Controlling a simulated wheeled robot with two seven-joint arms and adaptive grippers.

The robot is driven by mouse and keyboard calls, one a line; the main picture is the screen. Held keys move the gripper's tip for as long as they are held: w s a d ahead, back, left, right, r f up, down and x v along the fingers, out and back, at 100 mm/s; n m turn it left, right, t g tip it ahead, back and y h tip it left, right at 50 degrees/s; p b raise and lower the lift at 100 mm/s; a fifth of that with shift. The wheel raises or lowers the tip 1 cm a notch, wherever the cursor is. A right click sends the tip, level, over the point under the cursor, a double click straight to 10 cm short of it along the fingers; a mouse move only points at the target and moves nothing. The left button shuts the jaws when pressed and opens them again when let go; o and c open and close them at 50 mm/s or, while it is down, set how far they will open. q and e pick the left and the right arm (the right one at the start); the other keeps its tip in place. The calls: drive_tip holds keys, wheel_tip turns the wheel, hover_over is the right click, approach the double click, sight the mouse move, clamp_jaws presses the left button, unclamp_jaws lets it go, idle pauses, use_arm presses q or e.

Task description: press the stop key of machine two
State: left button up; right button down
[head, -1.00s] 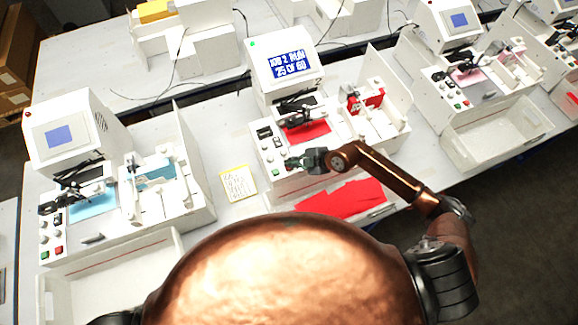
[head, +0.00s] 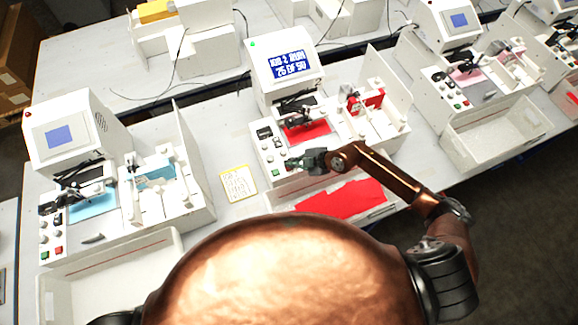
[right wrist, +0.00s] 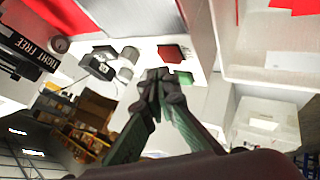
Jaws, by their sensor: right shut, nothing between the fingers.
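Machine two (head: 283,62) is the white middle machine with a lit blue screen, a green lamp and red sheet. Its key panel (head: 268,148) is at its front left. In the right wrist view, the red key (right wrist: 170,53) and green key (right wrist: 185,78) both show. The shut fingertips (right wrist: 160,84) appear close beside both keys; I cannot tell whether they touch. My left gripper is not in view.
A similar machine (head: 66,135) stands to the left, and another (head: 447,25) to the right. A yellow-edged note (head: 238,183) lies on the table left of machine two. Red sheets (head: 345,198) lie in its front tray, under my right arm.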

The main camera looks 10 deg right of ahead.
drive_tip(key=shift+f, duration=0.3)
drive_tip(key=shift+f, duration=0.45)
idle(0.8)
drive_tip(key=shift+r+p, duration=0.85)
drive_tip(key=shift+p, duration=0.45)
wheel_tip(320, 180, up, 3)
drive_tip(key=p, duration=0.3)
drive_tip(key=shift+f, duration=0.2)
drive_tip(key=shift+r, duration=0.3)
drive_tip(key=shift+r+p, duration=0.45)
drive_tip(key=shift+r, duration=0.45)
